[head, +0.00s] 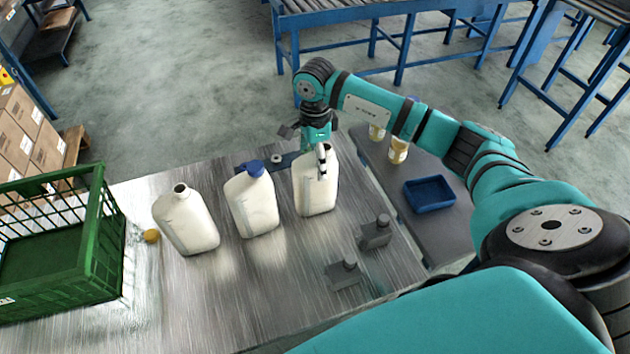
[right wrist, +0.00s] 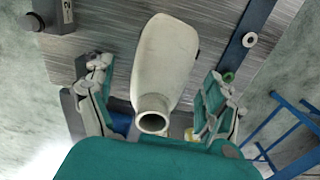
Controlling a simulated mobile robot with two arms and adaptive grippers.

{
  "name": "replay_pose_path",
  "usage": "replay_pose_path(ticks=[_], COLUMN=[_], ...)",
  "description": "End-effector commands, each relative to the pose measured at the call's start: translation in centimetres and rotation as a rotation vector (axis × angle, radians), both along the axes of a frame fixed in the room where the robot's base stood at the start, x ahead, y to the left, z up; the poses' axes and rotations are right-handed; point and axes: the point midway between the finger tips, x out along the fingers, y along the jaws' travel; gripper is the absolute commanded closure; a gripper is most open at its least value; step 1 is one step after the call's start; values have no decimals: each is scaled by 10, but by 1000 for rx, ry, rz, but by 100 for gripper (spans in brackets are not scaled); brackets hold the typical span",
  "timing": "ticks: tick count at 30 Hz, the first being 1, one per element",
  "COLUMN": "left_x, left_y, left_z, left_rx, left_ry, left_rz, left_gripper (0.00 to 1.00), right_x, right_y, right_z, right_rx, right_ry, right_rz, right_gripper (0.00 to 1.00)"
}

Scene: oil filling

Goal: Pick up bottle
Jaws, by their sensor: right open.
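Three white bottles stand upright on the metal table: an uncapped left bottle (head: 187,222), a middle bottle (head: 251,205) with a blue cap (head: 255,168), and a right bottle (head: 316,188). My right gripper (head: 322,160) is at the top of the right bottle, coming from behind it. In the right wrist view, this bottle (right wrist: 168,55) has an open neck and lies between the spread fingers of my right gripper (right wrist: 160,72), with gaps on both sides. The fingers are open and hold nothing. My left gripper is out of view.
A green crate (head: 92,262) stands at the table's left, with a yellow cap (head: 151,236) beside it. Two dark grey fixtures (head: 375,232) (head: 344,274) are in front of the right bottle. A blue tray (head: 430,194) and small jars (head: 398,150) stand on the right side surface.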

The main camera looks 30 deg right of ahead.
Motion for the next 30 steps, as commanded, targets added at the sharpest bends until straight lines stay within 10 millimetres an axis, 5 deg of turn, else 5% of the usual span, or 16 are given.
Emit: replay_pose_path(ticks=[6,15,30], left_x=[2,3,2], left_y=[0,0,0], left_z=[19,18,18], left_rx=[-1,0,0], left_ry=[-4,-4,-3], left_rz=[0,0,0], left_gripper=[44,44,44], right_x=[0,1,1], right_y=[0,-1,-1], right_z=[-27,-32,-32], right_rx=[2,1,1], right_ry=[3,0,0], right_rz=[-1,0,0], right_gripper=[13,15,80])
